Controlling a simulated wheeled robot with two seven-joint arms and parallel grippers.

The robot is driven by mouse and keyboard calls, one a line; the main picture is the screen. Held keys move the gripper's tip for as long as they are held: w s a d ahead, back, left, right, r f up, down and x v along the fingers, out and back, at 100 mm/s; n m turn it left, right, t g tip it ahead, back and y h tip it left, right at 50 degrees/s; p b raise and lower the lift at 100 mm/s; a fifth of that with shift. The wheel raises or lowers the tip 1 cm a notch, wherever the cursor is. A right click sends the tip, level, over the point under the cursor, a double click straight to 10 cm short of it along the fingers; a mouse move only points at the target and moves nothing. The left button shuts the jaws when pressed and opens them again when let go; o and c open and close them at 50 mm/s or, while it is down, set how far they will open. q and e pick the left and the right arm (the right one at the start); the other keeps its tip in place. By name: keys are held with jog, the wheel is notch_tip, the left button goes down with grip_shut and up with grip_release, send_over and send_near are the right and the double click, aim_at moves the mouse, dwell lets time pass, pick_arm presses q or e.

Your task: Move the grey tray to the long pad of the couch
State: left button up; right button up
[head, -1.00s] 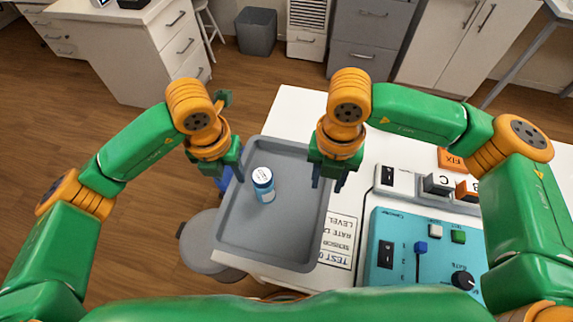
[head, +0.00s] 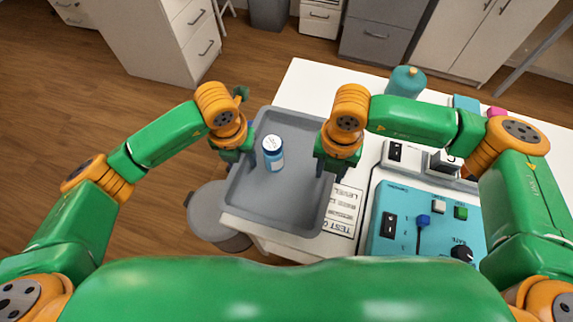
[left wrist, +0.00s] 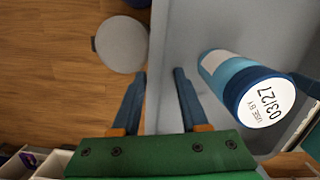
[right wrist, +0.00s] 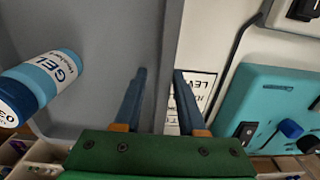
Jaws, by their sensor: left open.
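The grey tray (head: 290,221) lies on the white table, its left side reaching past the table's edge. A blue bottle with a white cap top (head: 273,155) stands in it. My left gripper (head: 237,172) is at the tray's left rim; in the left wrist view its open fingers (left wrist: 160,75) are on either side of that rim. My right gripper (head: 335,172) is at the right rim; in the right wrist view its fingers (right wrist: 160,72) are apart, on either side of the rim. Whether the fingers touch the rim I cannot tell. The couch is not in view.
A teal control box (head: 395,200) and a printed sheet (head: 346,206) lie right of the tray. A teal bottle (head: 405,82) stands at the table's back. A round grey stool (head: 215,205) is below the tray's left side. White drawers (head: 180,40) stand beyond open wooden floor.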

pick_arm(q)
jog(key=shift+c, duration=0.2)
pick_arm(e)
jog(key=shift+c, duration=0.2)
pick_arm(q)
grip_shut()
pick_arm(e)
grip_shut()
pick_arm(q)
jog(key=shift+w, duration=0.1)
dwell(0.6)
